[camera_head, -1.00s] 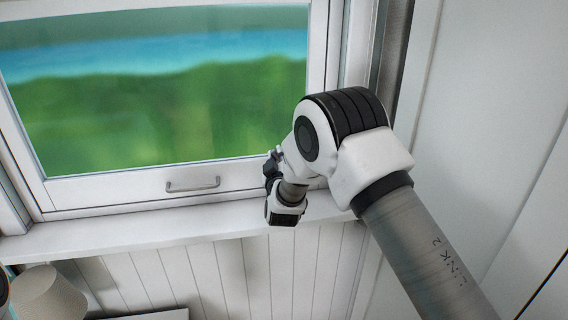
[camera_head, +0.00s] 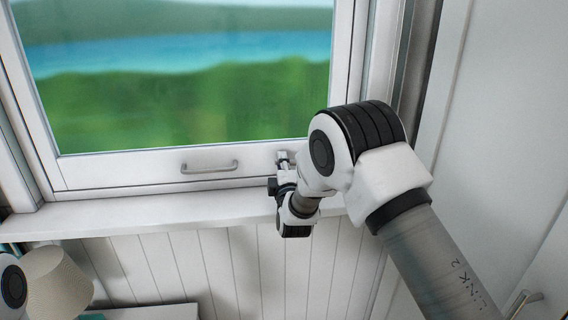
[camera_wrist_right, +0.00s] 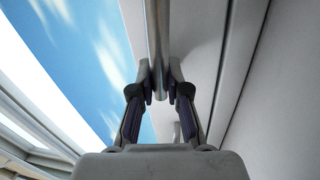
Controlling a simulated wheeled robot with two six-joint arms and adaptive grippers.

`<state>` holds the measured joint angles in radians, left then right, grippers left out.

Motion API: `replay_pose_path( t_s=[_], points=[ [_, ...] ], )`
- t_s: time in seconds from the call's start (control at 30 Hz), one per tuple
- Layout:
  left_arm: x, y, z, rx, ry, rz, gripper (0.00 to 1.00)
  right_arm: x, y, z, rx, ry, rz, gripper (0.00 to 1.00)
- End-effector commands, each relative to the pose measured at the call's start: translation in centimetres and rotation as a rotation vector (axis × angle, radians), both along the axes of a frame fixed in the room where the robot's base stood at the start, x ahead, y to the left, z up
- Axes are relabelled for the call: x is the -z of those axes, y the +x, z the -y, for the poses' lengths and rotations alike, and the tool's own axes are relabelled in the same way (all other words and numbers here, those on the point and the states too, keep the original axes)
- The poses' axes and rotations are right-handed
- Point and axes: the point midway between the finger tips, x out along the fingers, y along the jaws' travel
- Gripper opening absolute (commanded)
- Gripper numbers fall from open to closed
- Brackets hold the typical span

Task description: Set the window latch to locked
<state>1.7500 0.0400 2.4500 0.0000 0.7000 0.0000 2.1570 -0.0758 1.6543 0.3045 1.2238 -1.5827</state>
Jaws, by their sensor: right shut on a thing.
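In the right wrist view the latch's metal lever (camera_wrist_right: 158,40) runs down between the fingertips. My right gripper (camera_head: 282,166) reaches it from below, and its fingers are closed on the lever; it also shows in the right wrist view (camera_wrist_right: 160,88). My gripper and wrist hide part of the latch, and I cannot read its exact setting. My left gripper is not in view.
A grey pull handle (camera_head: 209,167) is on the same rail to the left. The white sill (camera_head: 140,212) juts out below. A lampshade (camera_head: 55,280) stands at the lower left. A white wall panel (camera_head: 500,130) is close on the right.

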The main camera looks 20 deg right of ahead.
Motion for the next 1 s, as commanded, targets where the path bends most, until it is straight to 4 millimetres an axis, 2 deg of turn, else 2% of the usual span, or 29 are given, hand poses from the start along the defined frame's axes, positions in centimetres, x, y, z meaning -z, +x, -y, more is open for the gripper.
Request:
replay_pose_path(
  t_s=[0.03, 0.23, 0.77, 0.8, 0.83, 1.0],
  points=[
    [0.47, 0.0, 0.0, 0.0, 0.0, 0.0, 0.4, 0.55, -0.01, 0.0, 0.0, -0.021, -0.007, 0.0],
    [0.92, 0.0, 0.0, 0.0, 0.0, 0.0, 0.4, 1.01, -0.01, -0.03, 0.0, -0.088, -0.019, 0.0],
    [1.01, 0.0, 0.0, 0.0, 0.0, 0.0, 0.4, 1.17, -0.02, -0.05, 0.0, -0.113, -0.026, 0.0],
    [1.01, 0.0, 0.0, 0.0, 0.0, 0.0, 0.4, 1.18, -0.02, -0.05, 0.0, -0.113, -0.027, 0.29],
    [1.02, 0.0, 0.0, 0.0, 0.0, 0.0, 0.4, 1.18, -0.02, -0.05, 0.0, -0.113, -0.026, 0.4],
    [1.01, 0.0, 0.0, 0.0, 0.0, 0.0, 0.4, 1.11, -0.01, -0.05, 0.0, -0.113, -0.025, 0.41]
  ],
)
